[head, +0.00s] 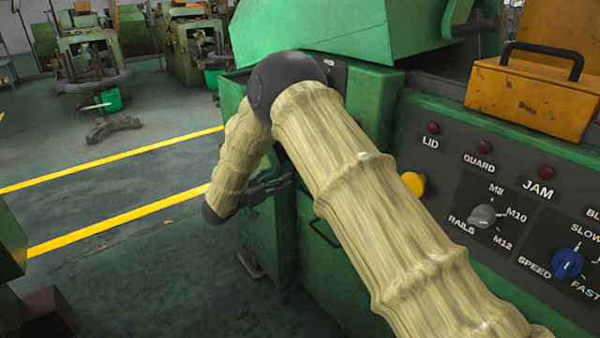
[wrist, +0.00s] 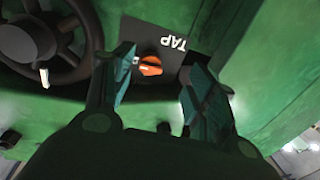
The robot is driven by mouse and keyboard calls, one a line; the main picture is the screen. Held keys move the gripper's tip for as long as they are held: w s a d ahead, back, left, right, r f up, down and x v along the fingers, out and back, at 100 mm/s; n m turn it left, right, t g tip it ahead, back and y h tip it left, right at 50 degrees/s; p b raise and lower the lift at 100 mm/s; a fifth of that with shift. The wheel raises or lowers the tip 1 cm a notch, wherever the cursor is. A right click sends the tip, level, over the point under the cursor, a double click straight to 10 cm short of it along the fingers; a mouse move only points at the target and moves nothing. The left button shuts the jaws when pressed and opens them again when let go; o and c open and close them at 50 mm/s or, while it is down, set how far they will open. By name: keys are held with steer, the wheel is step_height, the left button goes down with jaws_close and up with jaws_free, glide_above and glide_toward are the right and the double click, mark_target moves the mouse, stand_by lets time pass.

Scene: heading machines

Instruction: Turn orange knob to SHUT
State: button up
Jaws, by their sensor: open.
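An orange knob (wrist: 150,66) sits on a dark plate (wrist: 165,35) marked "TAP" in the wrist view. The lettering appears upside down there. My gripper (wrist: 160,80) is open, with one finger on each side of the knob in the picture; I see no contact. I cannot read a SHUT mark, and a finger partly covers the lettering left of the knob. In the head view my gripper (head: 268,187) is beside the green machine's left end, and the orange knob is not visible there.
A black handwheel (wrist: 40,45) is left of the plate in the wrist view. The green machine's panel holds a grey rails knob (head: 484,215), a blue speed knob (head: 567,263) and a yellow button (head: 413,184). Open floor with yellow lines (head: 120,155) lies to the left.

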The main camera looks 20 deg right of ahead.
steer(key=w+d+r, duration=0.1)
steer(key=d, duration=0.2)
steer(key=w+d+r+m+g, duration=0.1)
steer(key=d, duration=0.1)
steer(key=w+d+r+m+g+h, duration=0.1)
steer(key=w+d, duration=0.1)
steer(key=d, duration=0.1)
steer(key=shift+d+r+b, duration=0.2)
steer(key=shift+d+b, duration=0.1)
steer(key=shift+b, duration=0.05)
steer(key=c, duration=1)
